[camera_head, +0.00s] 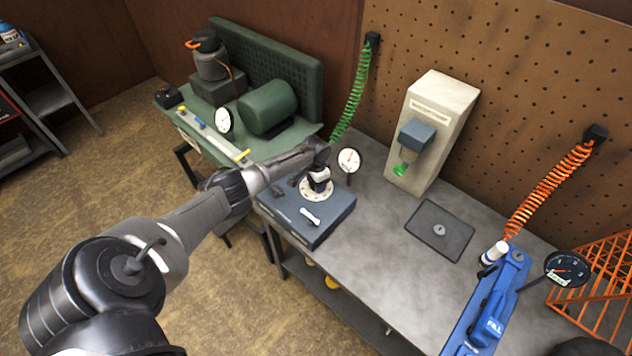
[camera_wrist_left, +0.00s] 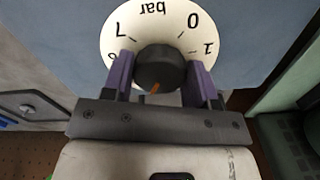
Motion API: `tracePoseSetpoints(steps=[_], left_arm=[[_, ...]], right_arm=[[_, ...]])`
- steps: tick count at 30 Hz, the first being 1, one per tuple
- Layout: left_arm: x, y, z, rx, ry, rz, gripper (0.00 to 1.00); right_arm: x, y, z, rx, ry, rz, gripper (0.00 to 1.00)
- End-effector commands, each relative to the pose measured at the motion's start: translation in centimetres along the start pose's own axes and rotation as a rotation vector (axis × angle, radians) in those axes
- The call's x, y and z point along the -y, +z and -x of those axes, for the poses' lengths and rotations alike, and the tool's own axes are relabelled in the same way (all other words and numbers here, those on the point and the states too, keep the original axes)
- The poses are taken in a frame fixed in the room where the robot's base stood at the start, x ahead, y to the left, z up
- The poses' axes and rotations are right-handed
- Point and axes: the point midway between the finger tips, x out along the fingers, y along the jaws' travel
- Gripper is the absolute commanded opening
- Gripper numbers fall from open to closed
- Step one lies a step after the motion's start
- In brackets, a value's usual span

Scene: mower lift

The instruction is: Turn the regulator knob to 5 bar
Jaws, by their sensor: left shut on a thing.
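The dark round regulator knob (camera_wrist_left: 160,68) sits at the centre of a white dial (camera_wrist_left: 118,42) marked "bar" with numbers around it. The dial (camera_head: 305,193) is on top of a blue-grey box (camera_head: 310,226) on the bench. My left gripper (camera_head: 319,180) reaches down onto it. In the left wrist view its purple fingers (camera_wrist_left: 160,80) are shut on the knob from both sides. An orange mark on the knob points down in that view, towards the gripper body, which hides the dial numbers there. My right gripper is not in view.
A white lever (camera_head: 310,217) lies on the front of the box. A white gauge (camera_head: 349,160) stands just behind; its reading is too small to tell. A grey-white dispenser (camera_head: 435,125), a dark mat (camera_head: 440,230) and a blue unit (camera_head: 490,305) stand to the right.

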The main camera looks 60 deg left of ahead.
Motion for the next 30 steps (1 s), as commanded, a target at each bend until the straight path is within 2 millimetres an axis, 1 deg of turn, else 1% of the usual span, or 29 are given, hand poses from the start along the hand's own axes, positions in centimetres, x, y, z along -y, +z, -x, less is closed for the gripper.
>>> tracePoseSetpoints(steps=[6,15,21,30], left_arm=[[0.01,-0.05,0.00,-0.002,0.000,-0.195,0.29],[0.04,-0.07,0.00,-0.003,0.000,-0.406,0.29],[0.05,-0.08,0.02,-0.003,0.000,-0.494,0.29],[0.04,-0.09,0.05,-0.003,0.000,-0.550,0.29]], right_arm=[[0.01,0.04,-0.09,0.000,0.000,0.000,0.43],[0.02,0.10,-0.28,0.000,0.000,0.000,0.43],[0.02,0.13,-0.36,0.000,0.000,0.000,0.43],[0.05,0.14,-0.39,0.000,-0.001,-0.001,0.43]])
